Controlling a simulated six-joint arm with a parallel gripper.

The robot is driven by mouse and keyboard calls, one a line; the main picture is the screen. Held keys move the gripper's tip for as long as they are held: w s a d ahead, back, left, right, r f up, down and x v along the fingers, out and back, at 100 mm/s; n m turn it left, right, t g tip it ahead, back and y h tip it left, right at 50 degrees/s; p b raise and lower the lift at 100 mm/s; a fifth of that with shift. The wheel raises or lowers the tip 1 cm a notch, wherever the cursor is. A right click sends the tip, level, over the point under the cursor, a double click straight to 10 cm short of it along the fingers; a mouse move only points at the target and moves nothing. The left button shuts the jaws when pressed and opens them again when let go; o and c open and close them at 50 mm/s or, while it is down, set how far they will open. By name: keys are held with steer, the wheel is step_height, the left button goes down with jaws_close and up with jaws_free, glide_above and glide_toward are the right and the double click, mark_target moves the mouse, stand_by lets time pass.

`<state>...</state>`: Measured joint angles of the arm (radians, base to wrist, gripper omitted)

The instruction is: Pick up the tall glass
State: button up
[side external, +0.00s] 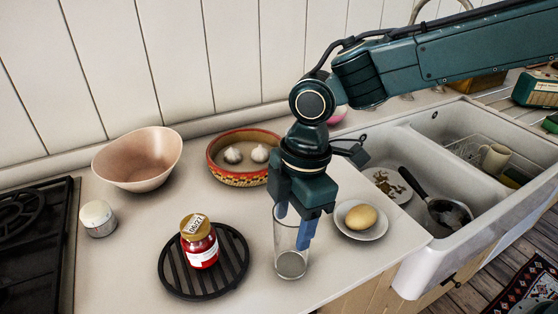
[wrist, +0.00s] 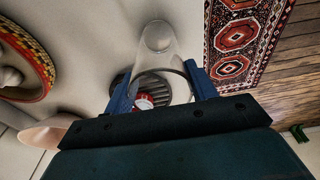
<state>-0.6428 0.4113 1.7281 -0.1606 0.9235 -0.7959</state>
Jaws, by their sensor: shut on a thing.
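The tall glass (side external: 290,262) is clear and stands upright at the counter's front, right of the black trivet. My gripper (side external: 293,228) comes down from above, with its blue fingers at the upper part of the glass. In the wrist view the glass (wrist: 157,62) lies between the two blue fingers of my gripper (wrist: 160,88), which is shut on it near the rim. The base of the glass looks to be on or very near the counter; I cannot tell which.
A red jar (side external: 199,242) sits on the trivet (side external: 174,275) left of the glass. A saucer (side external: 342,228) with an egg (side external: 361,217) is close on the right. Behind are a patterned bowl (side external: 232,178) with garlic and a pink bowl (side external: 138,160). The sink (side external: 415,262) lies right.

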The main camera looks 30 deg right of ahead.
steer(key=shift+c, duration=1.1)
steer(key=shift+r, duration=0.1)
step_height(320, 180, up, 10)
steer(key=shift+w, duration=0.1)
